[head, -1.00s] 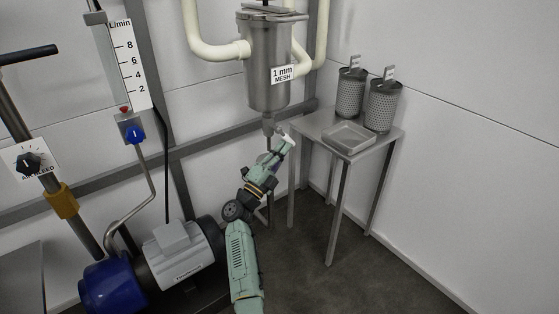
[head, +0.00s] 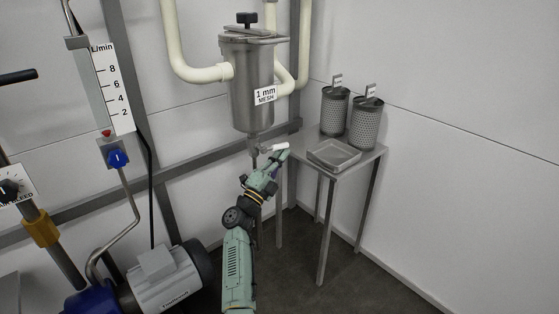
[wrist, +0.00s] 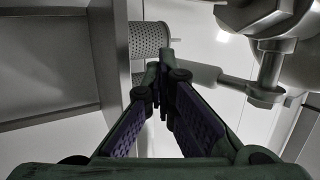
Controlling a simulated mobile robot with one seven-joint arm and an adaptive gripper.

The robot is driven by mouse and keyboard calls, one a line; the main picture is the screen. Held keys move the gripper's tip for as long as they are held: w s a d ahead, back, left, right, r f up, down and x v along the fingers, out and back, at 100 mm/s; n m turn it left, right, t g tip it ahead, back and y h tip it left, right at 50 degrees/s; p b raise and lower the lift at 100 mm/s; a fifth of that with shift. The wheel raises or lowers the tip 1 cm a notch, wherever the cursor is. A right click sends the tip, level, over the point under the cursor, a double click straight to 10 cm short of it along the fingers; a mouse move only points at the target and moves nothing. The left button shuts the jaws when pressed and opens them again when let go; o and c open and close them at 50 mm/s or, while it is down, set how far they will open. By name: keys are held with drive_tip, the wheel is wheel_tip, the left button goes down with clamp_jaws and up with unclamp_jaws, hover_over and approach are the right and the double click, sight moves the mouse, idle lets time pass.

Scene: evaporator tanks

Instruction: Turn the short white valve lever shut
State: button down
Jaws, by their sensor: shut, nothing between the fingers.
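The short white valve lever (head: 277,147) sticks out to the right from the valve under the steel strainer housing (head: 252,95), close to level in the head view. In the wrist view its white handle (wrist: 198,74) runs on a thin metal rod to the valve fitting (wrist: 266,94) at the right. My gripper (head: 281,157) is at the lever's outer end, just below it in the head view. In the wrist view my gripper's fingertips (wrist: 164,62) are together and empty, at the handle's left end and overlapping it. I cannot tell whether they touch it.
A small steel table (head: 372,155) with a shallow tray (head: 334,166) and two mesh baskets (head: 364,122) stands close right of my gripper. A pump motor (head: 165,281) stands at the lower left. Open floor (head: 350,285) lies at the lower right.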

drive_tip(key=shift+d+r, duration=0.25)
drive_tip(key=shift+r, duration=0.15)
drive_tip(key=shift+f, duration=0.1)
idle(0.4)
